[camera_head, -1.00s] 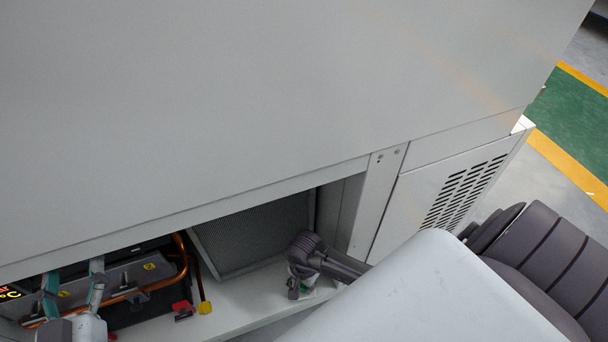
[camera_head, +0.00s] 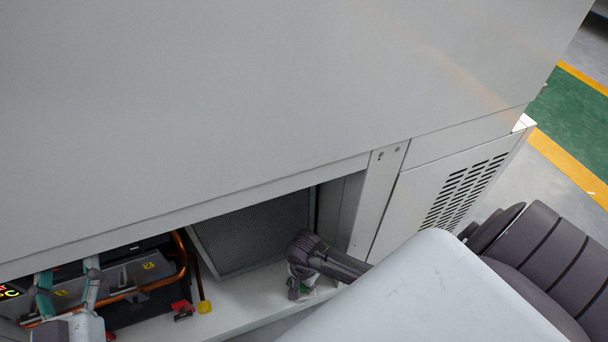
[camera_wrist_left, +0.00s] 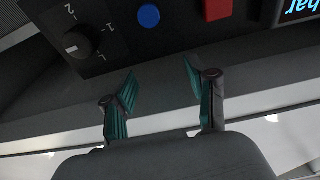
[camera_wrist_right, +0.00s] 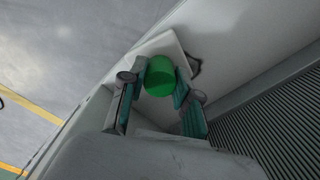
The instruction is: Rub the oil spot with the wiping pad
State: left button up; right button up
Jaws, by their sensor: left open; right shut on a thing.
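The wiping pad (camera_wrist_right: 165,45) is a white square plate with a green round grip (camera_wrist_right: 160,76), seen in the right wrist view. My right gripper (camera_wrist_right: 158,85) is shut on the green grip. In the head view my right gripper (camera_head: 300,286) is low over the white floor of the open bay, and the pad is mostly hidden. The oil spot (camera_wrist_right: 196,66) shows as a dark patch at the pad's right edge, partly covered by it. My left gripper (camera_wrist_left: 163,80) is open and empty, facing a dark control panel; it also shows at lower left in the head view (camera_head: 65,275).
A ribbed filter panel (camera_head: 255,235) stands behind my right gripper. The left wrist view shows a rotary knob (camera_wrist_left: 78,41) and blue button (camera_wrist_left: 149,16).

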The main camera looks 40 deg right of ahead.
pick_arm(q)
jog(key=shift+r, duration=0.1)
jog(key=shift+r, duration=0.3)
pick_arm(e)
jog(key=shift+f, duration=0.1)
pick_arm(q)
jog(key=shift+r+t, duration=0.15)
jog(key=shift+t, duration=0.15)
jog(key=shift+d+t, duration=0.1)
jog(key=shift+t, duration=0.2)
pick_arm(e)
jog(key=shift+f, duration=0.25)
pick_arm(q)
jog(key=shift+r, duration=0.1)
